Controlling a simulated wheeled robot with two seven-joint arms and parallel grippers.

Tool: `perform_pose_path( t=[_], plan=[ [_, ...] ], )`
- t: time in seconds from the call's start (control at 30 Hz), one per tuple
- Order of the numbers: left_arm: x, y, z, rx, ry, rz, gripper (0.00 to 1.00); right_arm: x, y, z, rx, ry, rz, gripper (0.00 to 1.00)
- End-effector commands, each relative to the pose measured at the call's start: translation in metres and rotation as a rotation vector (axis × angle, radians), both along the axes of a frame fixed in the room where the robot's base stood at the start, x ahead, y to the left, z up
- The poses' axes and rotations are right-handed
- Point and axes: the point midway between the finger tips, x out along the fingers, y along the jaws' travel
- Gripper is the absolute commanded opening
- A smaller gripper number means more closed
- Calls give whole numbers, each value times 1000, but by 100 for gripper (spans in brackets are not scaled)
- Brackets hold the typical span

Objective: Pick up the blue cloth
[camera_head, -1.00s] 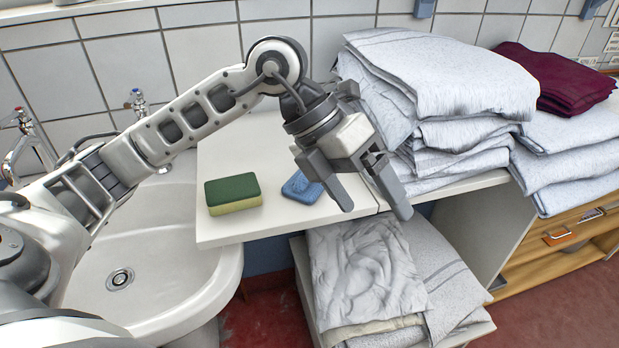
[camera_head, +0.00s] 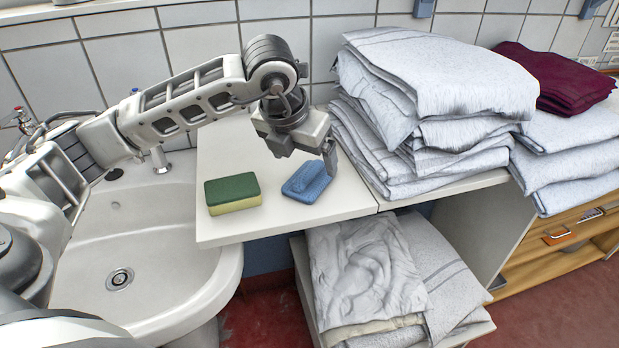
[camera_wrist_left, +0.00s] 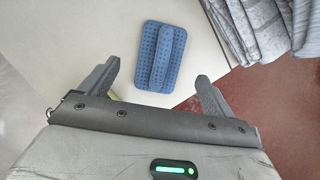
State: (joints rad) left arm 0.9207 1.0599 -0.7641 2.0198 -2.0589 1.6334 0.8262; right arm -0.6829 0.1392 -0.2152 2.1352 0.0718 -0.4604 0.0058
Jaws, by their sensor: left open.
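The blue cloth (camera_head: 307,183) lies small and folded on the white counter, right of the sponge. It also shows in the left wrist view (camera_wrist_left: 155,65), with a raised strip down its middle, ahead of the gap between the fingertips. My left gripper (camera_head: 306,160) is above and just behind the cloth, pointing down, empty. In the left wrist view its two fingers (camera_wrist_left: 157,82) are spread wide, and the cloth is not between them. My right gripper is not in view.
A green and yellow sponge (camera_head: 233,194) lies left of the cloth on the counter (camera_head: 222,232). A tall stack of grey-white towels (camera_head: 440,85) stands close on the right. A sink (camera_head: 150,240) is at the left. Folded sheets (camera_head: 365,275) lie on a lower shelf.

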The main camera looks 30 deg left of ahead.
Motion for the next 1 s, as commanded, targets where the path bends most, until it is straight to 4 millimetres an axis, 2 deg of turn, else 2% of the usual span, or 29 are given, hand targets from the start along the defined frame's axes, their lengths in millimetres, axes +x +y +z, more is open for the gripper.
perform_pose_path(
  t=[0.23,0.4,0.67,0.83,1.0],
  plan=[
    [13,0,-27,0,6,-1,89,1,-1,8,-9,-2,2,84],
    [21,0,-45,0,2,0,89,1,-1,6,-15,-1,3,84],
    [22,1,-48,0,0,-1,89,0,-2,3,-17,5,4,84],
    [22,1,-48,0,1,-1,42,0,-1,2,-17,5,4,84],
    [22,1,-47,0,0,-1,37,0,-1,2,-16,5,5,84]
  ],
)
